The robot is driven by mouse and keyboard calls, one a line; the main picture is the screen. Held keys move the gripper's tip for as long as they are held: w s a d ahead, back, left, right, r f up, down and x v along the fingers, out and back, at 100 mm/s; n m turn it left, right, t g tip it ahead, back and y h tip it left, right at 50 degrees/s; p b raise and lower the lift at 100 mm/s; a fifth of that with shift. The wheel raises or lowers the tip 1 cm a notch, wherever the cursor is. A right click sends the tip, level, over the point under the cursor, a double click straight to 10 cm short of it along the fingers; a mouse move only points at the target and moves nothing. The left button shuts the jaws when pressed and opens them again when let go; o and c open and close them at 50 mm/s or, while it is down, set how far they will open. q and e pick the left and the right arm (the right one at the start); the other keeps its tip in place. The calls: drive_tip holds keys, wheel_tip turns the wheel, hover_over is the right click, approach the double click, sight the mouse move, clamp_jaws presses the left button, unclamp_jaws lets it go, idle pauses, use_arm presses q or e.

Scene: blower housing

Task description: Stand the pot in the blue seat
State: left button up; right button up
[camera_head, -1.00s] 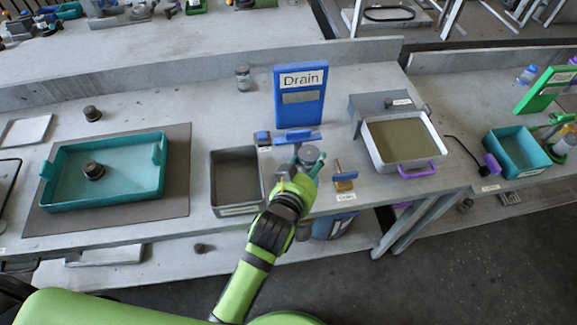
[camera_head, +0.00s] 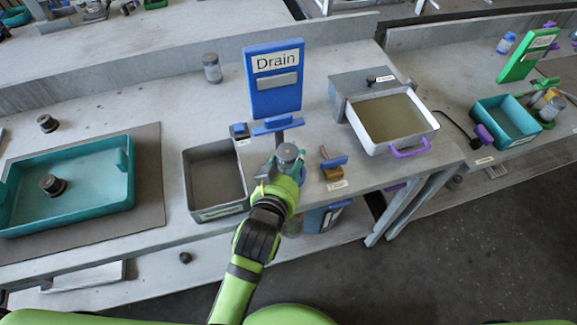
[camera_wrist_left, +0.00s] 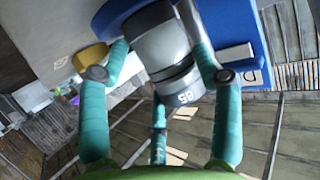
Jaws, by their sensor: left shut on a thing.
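My left gripper (camera_head: 281,168) is shut on a grey cylindrical pot (camera_head: 288,153) with a round lid. The left wrist view shows the pot (camera_wrist_left: 165,45) tilted between teal fingers, with a number on its end. Blue surfaces (camera_wrist_left: 232,35) lie behind it there. In the head view the pot is just in front of the blue ledge (camera_head: 278,125) below the blue "Drain" board (camera_head: 274,80). I cannot tell whether this ledge is the blue seat, or whether the pot touches it. My right gripper is not in view.
An open grey bin (camera_head: 186,175) stands left of the gripper. A small blue-handled fixture (camera_head: 333,162) and a white tray with a purple handle (camera_head: 436,127) are to the right. A teal tray (camera_head: 130,190) lies further left. A grey jar (camera_head: 212,68) stands behind.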

use_arm(q)
drive_tip(key=o, duration=1.1)
drive_tip(key=shift+f, duration=0.15)
drive_tip(key=shift+r, duration=0.2)
drive_tip(key=b+v, duration=0.1)
drive_tip(key=v, duration=1.1)
